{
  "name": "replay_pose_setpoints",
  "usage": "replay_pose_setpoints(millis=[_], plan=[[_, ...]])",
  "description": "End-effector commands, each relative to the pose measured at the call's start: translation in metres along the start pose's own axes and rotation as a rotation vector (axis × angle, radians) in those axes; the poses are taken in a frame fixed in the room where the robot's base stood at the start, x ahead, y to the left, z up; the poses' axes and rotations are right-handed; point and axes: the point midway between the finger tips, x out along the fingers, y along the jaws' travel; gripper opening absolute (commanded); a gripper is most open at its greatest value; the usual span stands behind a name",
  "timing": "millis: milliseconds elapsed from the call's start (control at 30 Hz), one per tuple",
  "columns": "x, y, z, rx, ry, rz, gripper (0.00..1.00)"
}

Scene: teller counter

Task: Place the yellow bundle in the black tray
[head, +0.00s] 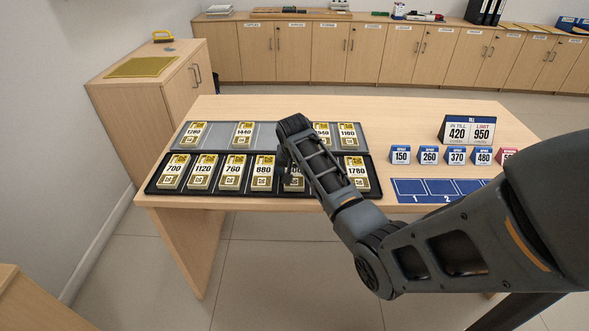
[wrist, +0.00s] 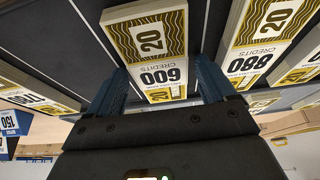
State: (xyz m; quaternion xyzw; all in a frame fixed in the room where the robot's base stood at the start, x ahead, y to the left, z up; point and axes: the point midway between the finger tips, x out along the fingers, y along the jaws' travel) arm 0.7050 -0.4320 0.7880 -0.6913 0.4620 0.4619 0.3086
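Yellow-and-white credit bundles with number labels stand in two trays on the counter; several share the same yellow look. The front black tray (head: 376,184) holds bundles marked 700 (head: 173,171), 1120, 760, 880 (head: 263,173) and 1780 (head: 356,173), plus one partly hidden by my gripper (head: 292,182). In the wrist view my gripper (wrist: 163,88) is open, its two blue fingers on either side of a bundle marked 600 (wrist: 160,75). The 880 bundle (wrist: 255,50) stands beside it. I cannot tell whether the fingers touch the 600 bundle.
A grey tray (head: 220,136) behind holds more bundles, including 1280 (head: 194,134) and 1440 (head: 244,134); my arm hides part of it. Small price signs (head: 428,156), a till sign (head: 468,131) and a blue numbered mat (head: 408,190) lie to the right.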

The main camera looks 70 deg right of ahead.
Motion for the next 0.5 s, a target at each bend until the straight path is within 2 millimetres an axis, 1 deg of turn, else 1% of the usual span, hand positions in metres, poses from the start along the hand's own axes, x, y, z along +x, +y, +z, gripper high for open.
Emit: replay_pose_setpoints(millis=[300, 400, 500], plan=[[-0.002, 0.0, -0.001, 0.0, 0.0, 0.0, 0.89], [-0.009, 0.0, -0.002, 0.0, 0.001, -0.001, 0.89], [-0.024, -0.001, -0.002, -0.001, 0.002, -0.002, 0.89]])
